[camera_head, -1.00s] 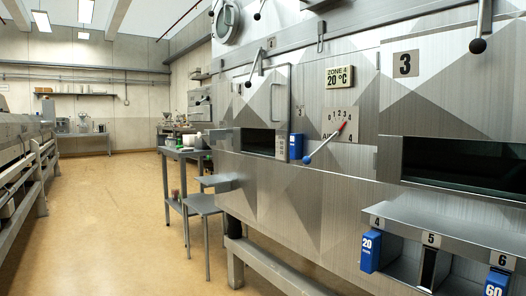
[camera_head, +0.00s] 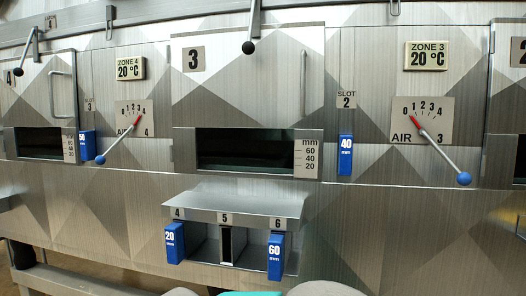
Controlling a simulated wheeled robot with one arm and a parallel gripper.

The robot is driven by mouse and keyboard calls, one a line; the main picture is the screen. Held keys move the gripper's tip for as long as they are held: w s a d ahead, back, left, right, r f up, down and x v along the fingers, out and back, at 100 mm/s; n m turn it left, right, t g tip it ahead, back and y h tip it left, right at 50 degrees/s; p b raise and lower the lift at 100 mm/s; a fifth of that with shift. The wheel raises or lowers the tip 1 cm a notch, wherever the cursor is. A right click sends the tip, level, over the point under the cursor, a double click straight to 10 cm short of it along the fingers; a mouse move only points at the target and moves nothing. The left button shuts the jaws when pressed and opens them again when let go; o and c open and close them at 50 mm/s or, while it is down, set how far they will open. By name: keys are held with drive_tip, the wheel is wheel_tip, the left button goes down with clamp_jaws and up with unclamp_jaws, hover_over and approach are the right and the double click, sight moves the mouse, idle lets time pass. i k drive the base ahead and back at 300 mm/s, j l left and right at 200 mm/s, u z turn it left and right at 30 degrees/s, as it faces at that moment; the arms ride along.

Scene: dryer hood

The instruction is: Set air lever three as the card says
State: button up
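Air lever three is a rod with a blue ball knob (camera_head: 464,179) at its lower right end. It turns on the dial plate marked AIR 3 (camera_head: 440,127), numbered 0 to 4. Its red pointer tip leans up and left to the low end, near 0 or 1; I cannot tell which exactly. The zone 3 display (camera_head: 428,56) above it reads 20 °C. No card with a lever setting can be made out in this view. My gripper is not in view.
Air lever four (camera_head: 101,159) is at the left, with its own dial (camera_head: 135,119). Blue blocks marked 40 (camera_head: 346,156), 20 (camera_head: 175,243) and 60 (camera_head: 275,256) sit in slots. The slot shelf (camera_head: 235,205) juts out below door 3 (camera_head: 250,80).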

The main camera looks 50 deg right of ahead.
sight(464, 179)
drive_tip(key=z, duration=3.05)
